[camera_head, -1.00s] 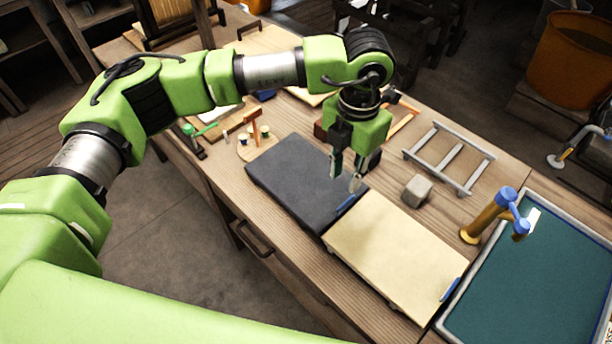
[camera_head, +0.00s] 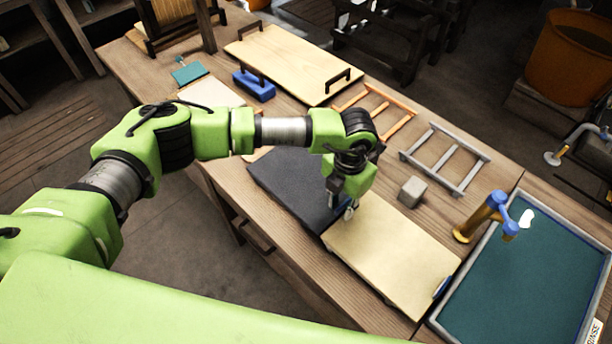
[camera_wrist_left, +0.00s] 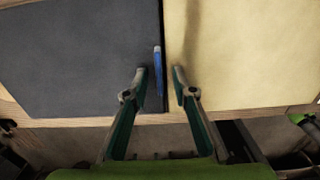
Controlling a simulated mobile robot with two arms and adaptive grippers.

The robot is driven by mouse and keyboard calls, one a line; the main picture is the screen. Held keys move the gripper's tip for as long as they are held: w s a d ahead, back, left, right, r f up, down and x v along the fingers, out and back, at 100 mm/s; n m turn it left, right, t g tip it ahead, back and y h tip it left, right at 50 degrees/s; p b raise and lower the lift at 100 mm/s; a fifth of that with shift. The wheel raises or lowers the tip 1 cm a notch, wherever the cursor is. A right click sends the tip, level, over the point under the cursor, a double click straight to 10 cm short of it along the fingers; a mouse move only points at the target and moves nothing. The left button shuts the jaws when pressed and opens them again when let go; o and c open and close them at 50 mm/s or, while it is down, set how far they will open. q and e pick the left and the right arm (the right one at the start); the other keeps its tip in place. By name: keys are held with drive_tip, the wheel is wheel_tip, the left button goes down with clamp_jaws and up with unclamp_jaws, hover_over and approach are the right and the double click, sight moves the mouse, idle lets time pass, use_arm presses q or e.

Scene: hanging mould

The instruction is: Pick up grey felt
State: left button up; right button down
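The grey felt (camera_head: 290,185) is a dark grey sheet lying flat on the table, left of a cream sheet (camera_head: 392,255). In the left wrist view the grey felt (camera_wrist_left: 80,60) fills the upper left and the cream sheet (camera_wrist_left: 240,55) the upper right. A narrow blue tab (camera_wrist_left: 158,65) is at the felt's edge beside the seam. My left gripper (camera_head: 342,207) is low over this seam; in the wrist view its fingers (camera_wrist_left: 159,75) are apart, with the tab between them. I cannot tell whether they touch it. My arm hides part of the felt. My right gripper is not in view.
A grey block (camera_head: 412,191), a grey frame (camera_head: 445,160) and an orange frame (camera_head: 385,108) lie behind the sheets. A yellow-and-blue tap (camera_head: 485,215) stands beside a teal-filled basin (camera_head: 530,270) at the right. A wooden board with handles (camera_head: 290,62) lies at the back.

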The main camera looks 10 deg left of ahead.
use_arm(q)
clamp_jaws()
drive_tip(key=shift+r, duration=0.15)
